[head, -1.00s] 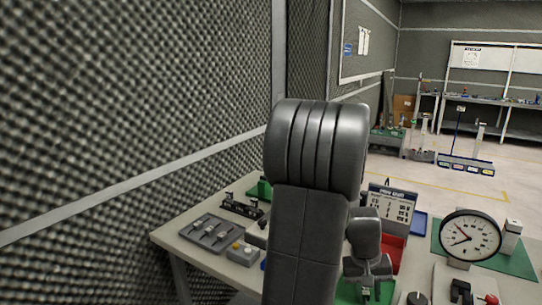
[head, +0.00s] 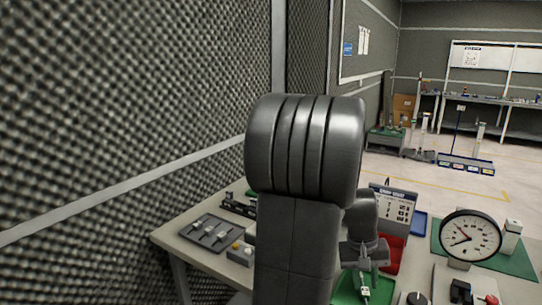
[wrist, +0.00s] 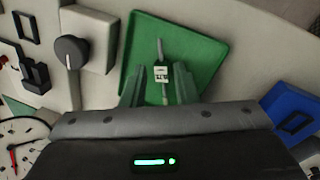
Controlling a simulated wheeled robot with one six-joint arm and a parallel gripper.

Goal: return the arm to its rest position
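My arm rises in the middle of the head view, and my gripper (head: 364,268) points down over a green tray (head: 346,292) on the bench. In the wrist view my gripper (wrist: 160,80) has its two fingers apart, with a visible gap between them. A small pale item with a thin stem (wrist: 161,70) lies on the green tray (wrist: 205,50) and shows in that gap, touching neither finger. Its pale part also shows below the gripper in the head view. My large arm link hides part of the bench.
A dial gauge (head: 470,238) stands at the right, a sign stand (head: 395,210) and red bin (head: 391,254) behind the gripper. A grey tray (head: 211,232) and a button box (head: 241,253) lie at the left. A foam wall (head: 120,120) runs close along the left.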

